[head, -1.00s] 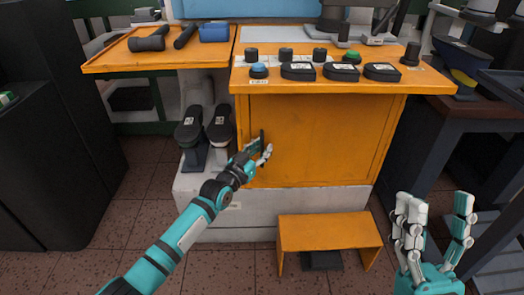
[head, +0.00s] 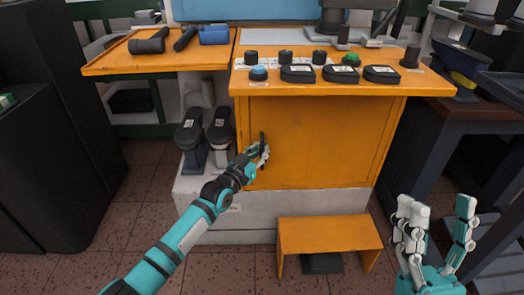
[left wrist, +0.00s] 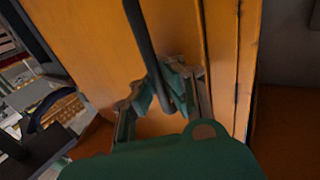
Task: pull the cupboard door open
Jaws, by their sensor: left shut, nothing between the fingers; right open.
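The orange cupboard door (head: 315,135) is on the front of the machine stand and looks closed in the head view. Its dark upright bar handle (head: 262,139) is near the door's left edge. It also crosses the left wrist view (left wrist: 141,38). My left gripper (head: 263,153) is at the handle's lower part, its fingers shut with nothing held between them. In the left wrist view the fingers (left wrist: 168,92) are beside the handle's lower end; whether they touch it I cannot tell. My right gripper (head: 438,225) is open and empty, away from the door.
An orange step stool (head: 330,234) stands on the floor before the stand. Two dark shoe lasts (head: 205,130) stand left of the door. Knobs and black pads (head: 340,74) sit on the orange top above it. A dark bench (head: 470,112) is at the right.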

